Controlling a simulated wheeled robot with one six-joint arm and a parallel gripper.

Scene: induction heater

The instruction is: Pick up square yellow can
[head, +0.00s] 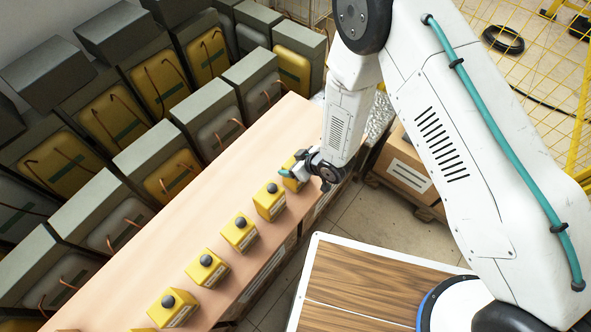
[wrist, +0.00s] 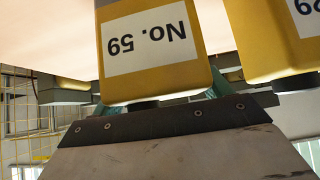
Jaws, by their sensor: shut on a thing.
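A row of square yellow cans with black round caps runs along the near edge of the long wooden bench top. My gripper (head: 293,170) is at the far end of this row, shut on the last square yellow can (head: 293,184), which it partly hides. In the wrist view the held can (wrist: 152,78) appears upside down with a white label reading "No. 59". The teal fingertips (wrist: 155,98) sit on either side of its cap end. I cannot tell whether the can touches the bench.
A neighbouring yellow can (head: 269,202) stands close to the held one; it also shows in the wrist view (wrist: 262,62). Grey and yellow cabinets with cables line the bench's far side. A cardboard box (head: 408,172) and yellow mesh fence are right. The bench top (head: 180,215) behind the cans is clear.

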